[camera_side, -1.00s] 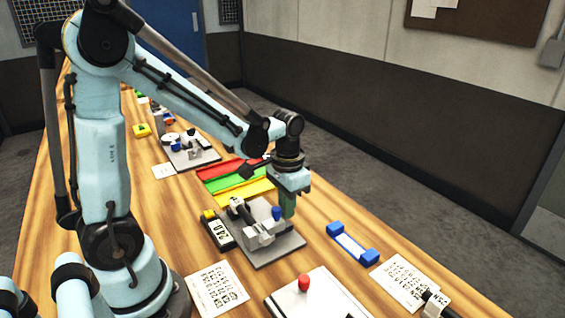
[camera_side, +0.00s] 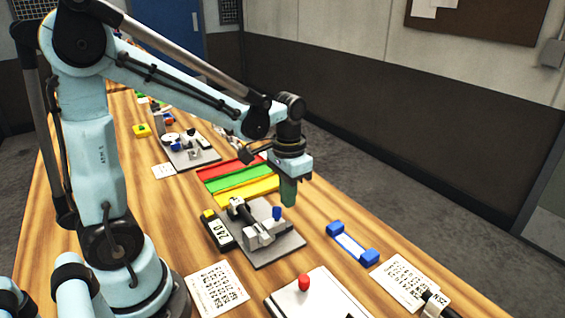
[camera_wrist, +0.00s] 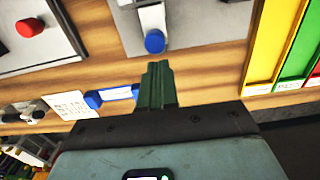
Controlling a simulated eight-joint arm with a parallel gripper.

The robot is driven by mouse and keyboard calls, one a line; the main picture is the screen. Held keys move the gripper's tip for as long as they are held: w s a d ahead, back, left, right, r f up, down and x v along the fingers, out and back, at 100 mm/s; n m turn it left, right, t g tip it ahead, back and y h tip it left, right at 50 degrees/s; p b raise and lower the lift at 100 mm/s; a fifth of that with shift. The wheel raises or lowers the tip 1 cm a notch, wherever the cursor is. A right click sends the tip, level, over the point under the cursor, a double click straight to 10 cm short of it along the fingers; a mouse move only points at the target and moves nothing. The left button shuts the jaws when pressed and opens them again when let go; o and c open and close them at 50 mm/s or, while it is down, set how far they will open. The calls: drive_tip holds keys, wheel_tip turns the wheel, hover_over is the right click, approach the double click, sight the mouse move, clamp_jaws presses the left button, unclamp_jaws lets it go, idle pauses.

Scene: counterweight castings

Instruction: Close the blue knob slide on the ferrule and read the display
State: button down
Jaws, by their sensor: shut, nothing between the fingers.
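The measuring fixture stands on a grey base plate (camera_side: 268,257) in the side view. A black cylinder (camera_side: 239,208) lies at the fixture's left. I cannot make out the ferrule or whether the slide touches it. The display (camera_side: 219,232) is on a dark box left of the plate; its dark digits are too small to read surely. My gripper (camera_side: 288,204) is shut and empty, its green fingers above and just right of the knob, apart from it.
A blue-ended holder (camera_side: 352,243) lies right of the fixture. A white plate with a red knob (camera_side: 304,282) is in front. Red, green and yellow trays (camera_side: 237,178) lie behind. Printed sheets (camera_side: 216,289) lie nearby. Bare wood shows between fixture and holder.

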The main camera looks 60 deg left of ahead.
drive_tip(key=shift+r, duration=1.95)
drive_tip(key=s+d+r+t, duration=0.2)
drive_tip(key=s+d+t, duration=0.2)
drive_tip(key=t, duration=0.3)
drive_tip(key=shift+s+d, duration=0.2)
